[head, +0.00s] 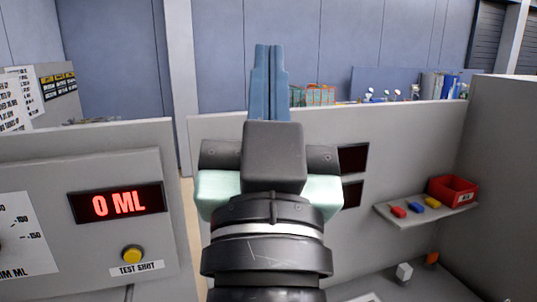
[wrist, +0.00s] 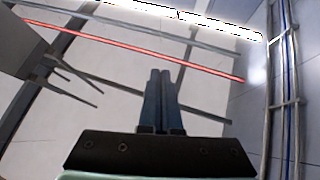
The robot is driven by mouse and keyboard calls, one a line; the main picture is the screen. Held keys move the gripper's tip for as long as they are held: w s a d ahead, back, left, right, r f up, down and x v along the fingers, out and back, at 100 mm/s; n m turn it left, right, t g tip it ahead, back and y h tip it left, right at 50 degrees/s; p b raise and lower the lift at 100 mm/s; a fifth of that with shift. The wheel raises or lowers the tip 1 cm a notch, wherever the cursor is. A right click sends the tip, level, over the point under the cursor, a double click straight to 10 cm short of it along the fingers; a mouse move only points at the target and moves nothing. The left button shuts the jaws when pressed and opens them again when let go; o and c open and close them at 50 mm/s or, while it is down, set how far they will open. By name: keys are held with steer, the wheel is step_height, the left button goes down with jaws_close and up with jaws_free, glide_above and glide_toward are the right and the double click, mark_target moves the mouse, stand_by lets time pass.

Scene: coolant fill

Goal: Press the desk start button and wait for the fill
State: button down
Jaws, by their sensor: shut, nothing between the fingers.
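My gripper (head: 265,50) points upward in the middle of the head view, its two blue fingers shut together with nothing between them. The shut fingers also show in the wrist view (wrist: 161,75) against what looks like a ceiling. To the left of my gripper, a grey panel carries a red-lit display (head: 115,203) reading "0 ML". Below the display is a round yellow button (head: 132,254), labelled "TEST SHOT". My gripper is apart from it. I see no button labelled as a desk start button; my arm hides part of the area behind it.
At right, a shelf (head: 425,212) holds a red bin (head: 455,189) and small red, blue and yellow pieces. Grey partition walls stand left and right. Two dark screens (head: 352,159) are partly behind my gripper.

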steer(key=s+r+n+t, duration=0.1)
steer(key=s+r, duration=0.3)
steer(key=shift+s+t, duration=0.35)
steer(key=shift+t, duration=0.05)
